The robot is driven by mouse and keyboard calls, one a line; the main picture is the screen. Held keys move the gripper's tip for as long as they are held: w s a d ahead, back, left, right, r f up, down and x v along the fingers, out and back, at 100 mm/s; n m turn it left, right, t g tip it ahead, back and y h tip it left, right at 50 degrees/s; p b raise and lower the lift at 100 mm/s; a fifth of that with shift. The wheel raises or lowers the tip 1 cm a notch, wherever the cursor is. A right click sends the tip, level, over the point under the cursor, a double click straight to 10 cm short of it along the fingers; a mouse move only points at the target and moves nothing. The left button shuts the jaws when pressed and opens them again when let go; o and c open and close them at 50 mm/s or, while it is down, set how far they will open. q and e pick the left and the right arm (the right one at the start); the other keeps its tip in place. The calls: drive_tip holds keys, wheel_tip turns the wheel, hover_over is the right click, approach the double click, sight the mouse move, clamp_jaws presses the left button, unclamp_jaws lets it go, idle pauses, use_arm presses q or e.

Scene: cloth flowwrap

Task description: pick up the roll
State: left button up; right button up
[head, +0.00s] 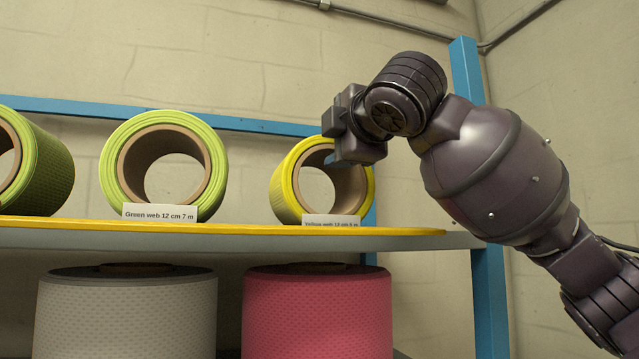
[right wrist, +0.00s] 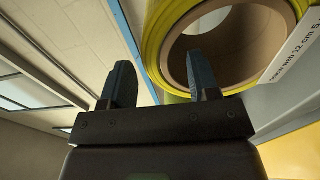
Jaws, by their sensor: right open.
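A yellow roll (head: 288,186) with a brown cardboard core lies on its side on the upper shelf, its open end facing me. A label reading "Yellow web" stands in front of it. My right gripper (head: 345,140) is in front of the roll's upper right part and hides some of its rim. In the right wrist view the yellow roll (right wrist: 158,48) shows at the upper right, beyond the fingers. Whether a finger touches the roll I cannot tell. My left gripper is not in view.
A green roll (head: 112,172) and a darker green roll (head: 50,170) lie to the left on the same shelf (head: 230,228). A white roll (head: 127,315) and a pink roll (head: 318,315) stand below. A blue post (head: 488,290) rises at the right.

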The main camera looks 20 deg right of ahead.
sight(330, 153)
drive_tip(key=w+p, duration=0.1)
drive_tip(key=w, duration=0.2)
drive_tip(key=shift+w+a+r, duration=0.1)
drive_tip(key=shift+w+r, duration=0.05)
drive_tip(key=shift+w, duration=0.25)
drive_tip(key=shift+c, duration=0.4)
clamp_jaws()
